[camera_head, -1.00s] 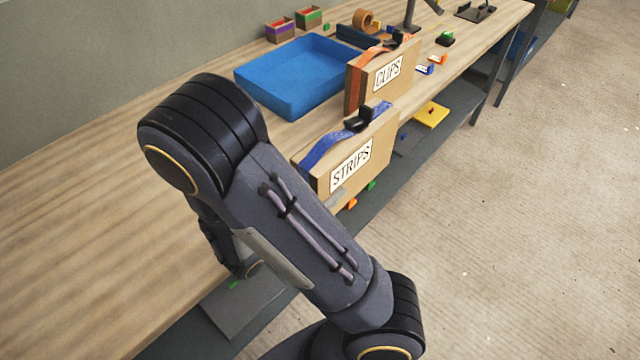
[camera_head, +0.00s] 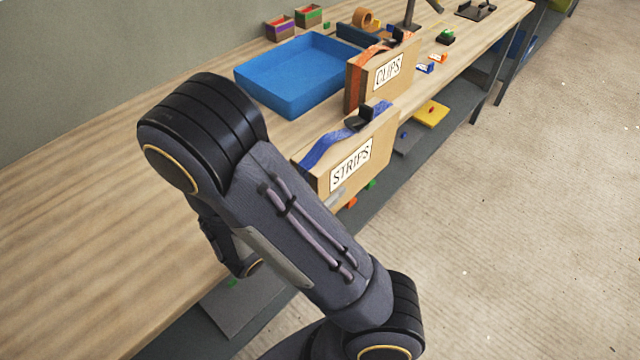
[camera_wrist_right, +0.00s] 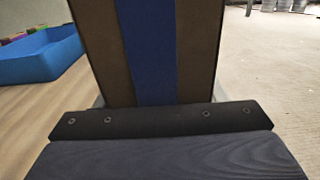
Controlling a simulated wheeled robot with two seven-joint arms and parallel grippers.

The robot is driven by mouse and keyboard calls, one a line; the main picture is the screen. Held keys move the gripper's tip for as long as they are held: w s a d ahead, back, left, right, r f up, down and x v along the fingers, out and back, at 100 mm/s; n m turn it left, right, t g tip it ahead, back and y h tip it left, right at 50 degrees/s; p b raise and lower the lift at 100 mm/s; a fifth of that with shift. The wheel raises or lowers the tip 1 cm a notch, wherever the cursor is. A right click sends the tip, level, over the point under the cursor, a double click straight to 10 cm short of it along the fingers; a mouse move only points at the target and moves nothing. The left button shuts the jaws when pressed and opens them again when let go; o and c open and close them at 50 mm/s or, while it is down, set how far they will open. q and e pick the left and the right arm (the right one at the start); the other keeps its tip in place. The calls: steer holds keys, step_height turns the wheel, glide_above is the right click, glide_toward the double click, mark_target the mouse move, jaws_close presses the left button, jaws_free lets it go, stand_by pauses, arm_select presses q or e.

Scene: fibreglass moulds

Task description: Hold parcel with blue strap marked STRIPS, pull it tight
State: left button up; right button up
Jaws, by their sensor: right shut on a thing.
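The parcel marked STRIPS (camera_head: 380,149) is a brown box standing upright at the table's front edge. Its blue strap (camera_head: 328,149) runs over the top to a black buckle (camera_head: 360,118); the strap looks raised and slack near the buckle. In the right wrist view the parcel's end (camera_wrist_right: 196,50) fills the middle, with the blue strap (camera_wrist_right: 148,50) running down it. My right gripper (camera_wrist_right: 159,96) is shut on the parcel, a pale finger at each side. In the head view my arm hides most of that gripper. My left gripper is not in view.
A similar parcel marked CLIPS (camera_head: 394,88) with an orange strap stands just behind. A blue tray (camera_head: 262,98) lies to its left. The table's left part is clear. A lower shelf holds small pieces.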

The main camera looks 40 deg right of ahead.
steer(key=o, duration=1.5)
steer(key=shift+c, duration=0.2)
steer(key=shift+a, duration=0.15)
steer(key=a, duration=0.7)
steer(key=shift+s+a+b, duration=0.25)
steer(key=shift+s+b, duration=0.05)
steer(key=shift+s, duration=0.05)
